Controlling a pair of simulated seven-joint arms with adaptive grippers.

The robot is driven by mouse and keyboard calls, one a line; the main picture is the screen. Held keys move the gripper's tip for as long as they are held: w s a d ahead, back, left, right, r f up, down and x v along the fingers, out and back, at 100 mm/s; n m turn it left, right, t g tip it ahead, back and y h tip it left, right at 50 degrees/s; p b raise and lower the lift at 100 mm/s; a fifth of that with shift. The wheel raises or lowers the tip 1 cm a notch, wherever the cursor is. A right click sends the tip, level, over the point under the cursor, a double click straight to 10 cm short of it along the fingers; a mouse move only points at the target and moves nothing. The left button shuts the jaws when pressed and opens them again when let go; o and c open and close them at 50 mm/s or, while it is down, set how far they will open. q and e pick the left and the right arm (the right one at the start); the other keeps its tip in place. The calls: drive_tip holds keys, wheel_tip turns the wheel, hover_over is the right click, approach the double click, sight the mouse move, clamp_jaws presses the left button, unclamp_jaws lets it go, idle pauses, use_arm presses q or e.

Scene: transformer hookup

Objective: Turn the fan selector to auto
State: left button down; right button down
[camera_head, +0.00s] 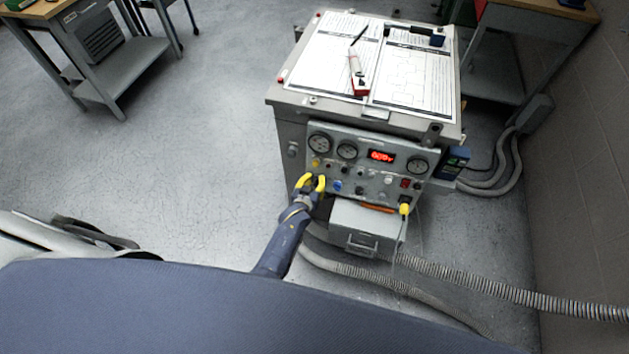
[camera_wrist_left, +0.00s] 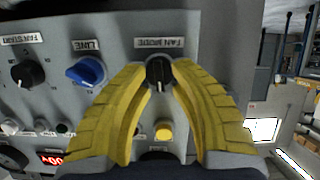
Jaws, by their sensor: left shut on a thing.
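The fan selector is a black knob (camera_wrist_left: 159,75) under an upside-down "FAN MODE" label in the left wrist view. A white pointer line on it runs towards the bottom of that picture. My left gripper (camera_head: 311,183) is at the lower left of the control panel (camera_head: 330,150). Its yellow fingers are shut on the knob, one on each side. In the head view the fingers hide the knob. Which setting the pointer marks cannot be read. My right gripper is in neither view.
A blue "LINE" knob (camera_wrist_left: 87,71) and a black "FAN START" knob (camera_wrist_left: 28,73) sit beside the selector. A yellow button (camera_wrist_left: 163,131) lies between the fingers. A grey drawer box (camera_head: 365,229) juts out below the panel. Ribbed conduits (camera_head: 510,297) run along the floor.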

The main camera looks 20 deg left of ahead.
use_arm(q)
drive_tip(key=shift+m, duration=0.4)
drive_tip(key=c, duration=1.1)
unclamp_jaws()
drive_tip(key=shift+v, duration=6)
drive_tip(key=shift+d, duration=0.15)
